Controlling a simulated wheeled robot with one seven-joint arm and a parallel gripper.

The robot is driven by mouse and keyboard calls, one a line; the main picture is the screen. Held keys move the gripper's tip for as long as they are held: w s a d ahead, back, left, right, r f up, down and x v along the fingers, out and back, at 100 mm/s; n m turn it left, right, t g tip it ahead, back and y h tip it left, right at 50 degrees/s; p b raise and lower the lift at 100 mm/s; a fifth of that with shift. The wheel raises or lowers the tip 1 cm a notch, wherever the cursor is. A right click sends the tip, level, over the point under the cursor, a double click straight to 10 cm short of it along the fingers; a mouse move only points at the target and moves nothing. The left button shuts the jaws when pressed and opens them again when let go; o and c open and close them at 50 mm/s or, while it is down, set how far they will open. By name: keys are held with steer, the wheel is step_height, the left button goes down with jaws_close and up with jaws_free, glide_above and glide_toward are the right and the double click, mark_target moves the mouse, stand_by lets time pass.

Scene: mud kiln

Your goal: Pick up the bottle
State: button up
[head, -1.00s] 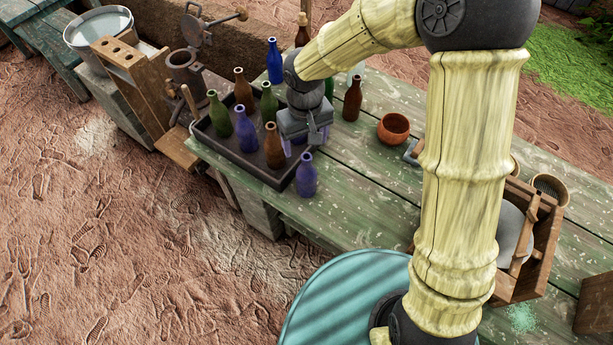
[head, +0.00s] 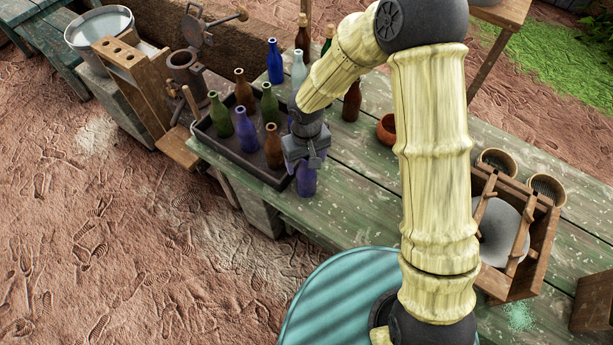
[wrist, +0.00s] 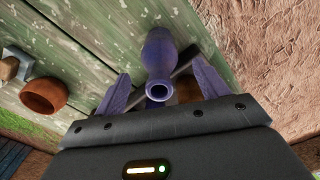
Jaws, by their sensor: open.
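A purple-blue bottle (head: 306,183) stands upright on the green table, just outside the front right corner of the dark tray. My gripper (head: 306,163) is right above it and hides its neck in the head view. In the wrist view the bottle (wrist: 160,50) shows with its open mouth towards me, between the two purple fingers of my open gripper (wrist: 160,76). A gap shows on each side of the neck, and the fingers do not appear to touch it.
The dark tray (head: 232,152) with several green, brown and blue bottles is close on the left. A brown bottle (head: 351,102) and an orange-brown bowl (head: 386,129) stand behind to the right. The table (head: 350,190) is clear to the right of the bottle.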

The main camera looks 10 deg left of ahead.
steer(key=shift+w+f+p, duration=0.15)
steer(key=shift+f+p, duration=0.15)
steer(key=shift+f, duration=1.55)
steer(key=c, duration=1.2)
steer(key=shift+r, duration=0.15)
step_height(320, 180, up, 10)
steer(key=shift+f+b, duration=0.1)
steer(key=shift+b, duration=0.5)
